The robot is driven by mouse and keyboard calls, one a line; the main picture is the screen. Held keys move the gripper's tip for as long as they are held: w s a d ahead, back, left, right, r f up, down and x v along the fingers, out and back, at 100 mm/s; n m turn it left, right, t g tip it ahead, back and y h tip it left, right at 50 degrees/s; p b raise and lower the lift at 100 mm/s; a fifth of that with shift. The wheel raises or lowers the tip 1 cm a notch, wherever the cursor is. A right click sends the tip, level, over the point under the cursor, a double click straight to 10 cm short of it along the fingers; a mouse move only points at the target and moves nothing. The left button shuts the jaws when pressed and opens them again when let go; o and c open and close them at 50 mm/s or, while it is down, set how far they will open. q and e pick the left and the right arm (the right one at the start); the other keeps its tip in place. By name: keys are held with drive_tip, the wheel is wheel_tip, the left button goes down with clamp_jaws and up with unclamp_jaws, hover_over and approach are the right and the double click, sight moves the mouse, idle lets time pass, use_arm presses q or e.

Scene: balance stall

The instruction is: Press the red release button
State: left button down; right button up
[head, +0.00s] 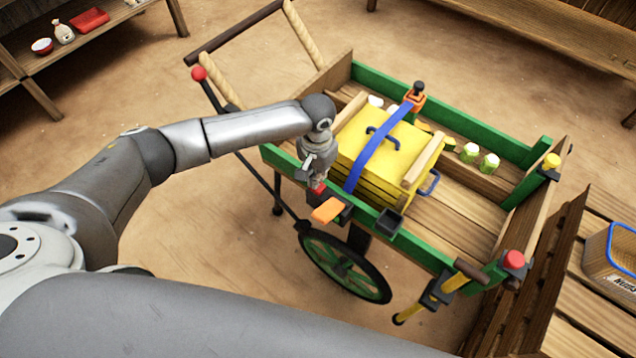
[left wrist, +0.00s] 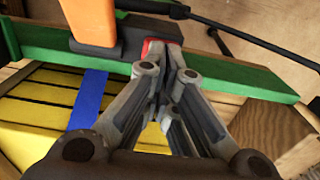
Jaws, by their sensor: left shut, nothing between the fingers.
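The red release button (head: 318,188) is on a dark buckle housing (head: 338,207) at the near green side rail of the cart, beside an orange tongue (head: 327,209). My left gripper (head: 319,179) is shut and empty, pointing down with its fingertips right at the button. In the left wrist view the fingertips (left wrist: 167,48) cover most of the button, and a red edge (left wrist: 147,46) shows beside them. The orange tongue (left wrist: 93,22) is at upper left there. I cannot tell whether the button is pushed in. My right gripper is not in view.
A blue strap (head: 372,155) crosses the yellow crates (head: 362,134) in the cart. A red-topped post (head: 513,260) is at the near right corner. Bare ground lies left of the cart.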

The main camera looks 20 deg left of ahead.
use_arm(q)
drive_tip(key=shift+f+b, duration=0.4)
drive_tip(key=shift+f, duration=1.05)
drive_tip(key=shift+r+p, duration=1.45)
drive_tip(key=shift+p, duration=0.2)
wheel_tip(320, 180, up, 5)
drive_tip(key=p, duration=0.6)
